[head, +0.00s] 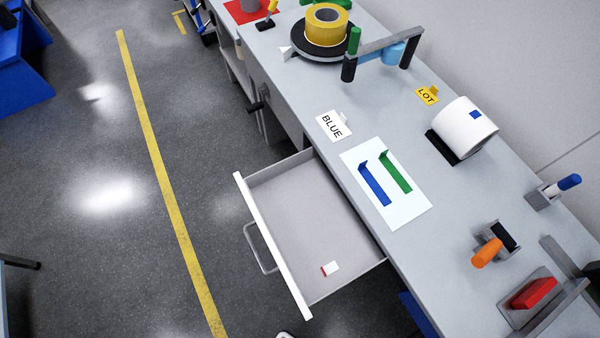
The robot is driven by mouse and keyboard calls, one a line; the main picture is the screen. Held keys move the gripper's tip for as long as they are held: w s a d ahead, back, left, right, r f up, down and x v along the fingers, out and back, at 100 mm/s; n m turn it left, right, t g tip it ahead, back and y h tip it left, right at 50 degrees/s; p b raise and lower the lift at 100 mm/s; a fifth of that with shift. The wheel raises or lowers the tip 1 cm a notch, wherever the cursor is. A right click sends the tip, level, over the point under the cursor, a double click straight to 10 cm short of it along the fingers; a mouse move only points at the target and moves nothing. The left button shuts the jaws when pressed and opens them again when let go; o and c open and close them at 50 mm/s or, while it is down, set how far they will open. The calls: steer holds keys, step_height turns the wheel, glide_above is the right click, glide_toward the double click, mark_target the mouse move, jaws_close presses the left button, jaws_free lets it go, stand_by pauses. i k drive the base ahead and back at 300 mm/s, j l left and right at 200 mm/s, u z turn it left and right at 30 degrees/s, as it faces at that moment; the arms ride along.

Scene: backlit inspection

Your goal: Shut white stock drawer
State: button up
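The white stock drawer (272,246) stands open, pulled out to the left from under the grey workbench. Its white front panel has a grey bar handle (259,249) on the outer face.
The workbench (300,95) holds a white sheet with blue and green brackets (389,172), a BLUE card (334,126), a white roll (463,127), a yellow roll (326,25) and orange and red handled tools. The floor (105,195) left of the drawer, with a yellow line, is clear.

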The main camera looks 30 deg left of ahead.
mark_target(306, 221)
steer(key=k+u, duration=0.15)
steer(key=u, duration=0.2)
steer(key=k+u, duration=0.1)
steer(key=u, duration=0.25)
steer(key=k+u, duration=0.15)
steer(key=u, duration=0.2)
